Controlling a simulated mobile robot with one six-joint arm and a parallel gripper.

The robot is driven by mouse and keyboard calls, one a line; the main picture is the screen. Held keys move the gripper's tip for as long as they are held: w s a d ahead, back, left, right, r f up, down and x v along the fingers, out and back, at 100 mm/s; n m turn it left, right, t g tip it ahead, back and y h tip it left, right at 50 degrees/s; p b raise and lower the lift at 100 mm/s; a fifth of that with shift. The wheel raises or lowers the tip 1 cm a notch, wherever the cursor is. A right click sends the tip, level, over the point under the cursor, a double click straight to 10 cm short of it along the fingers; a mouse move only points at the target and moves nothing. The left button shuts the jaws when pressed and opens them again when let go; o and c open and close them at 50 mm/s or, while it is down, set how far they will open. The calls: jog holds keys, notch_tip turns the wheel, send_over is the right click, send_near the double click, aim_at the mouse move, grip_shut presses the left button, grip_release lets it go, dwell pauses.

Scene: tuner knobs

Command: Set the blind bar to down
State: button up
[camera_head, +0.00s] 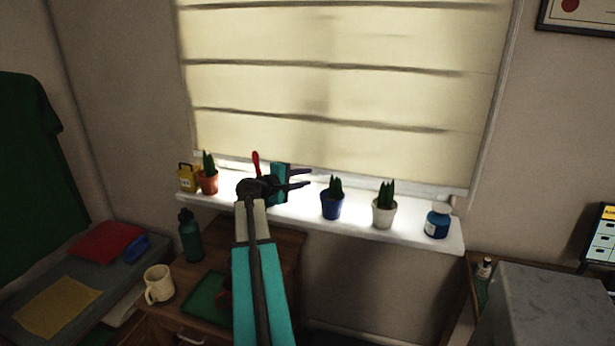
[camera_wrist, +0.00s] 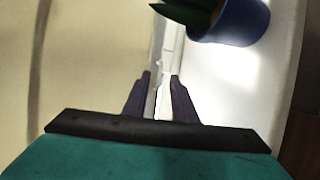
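The cream blind (camera_head: 330,95) hangs over the window in the head view, its lower edge just above the white sill. The pale blind bar (camera_head: 420,184) runs along that lower edge. My gripper (camera_head: 309,178) is in front of the blind's lower part, left of centre, with its dark fingers pointing right. In the wrist view the fingers (camera_wrist: 160,75) are apart. A pale strip that looks like the bar (camera_wrist: 166,45) runs between and beyond them in that view. I cannot tell whether the fingers touch it.
The sill (camera_head: 300,214) holds a yellow can (camera_head: 188,178), a terracotta pot (camera_head: 208,183), a blue pot (camera_head: 332,206), a white pot (camera_head: 384,213) and a blue jar (camera_head: 437,224). The blue pot (camera_wrist: 236,22) is close to the fingers. A bottle (camera_head: 189,238) and mug (camera_head: 159,284) stand below.

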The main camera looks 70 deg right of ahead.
jog(key=shift+x, duration=1.05)
jog(key=shift+c, duration=0.3)
grip_shut()
dwell(0.5)
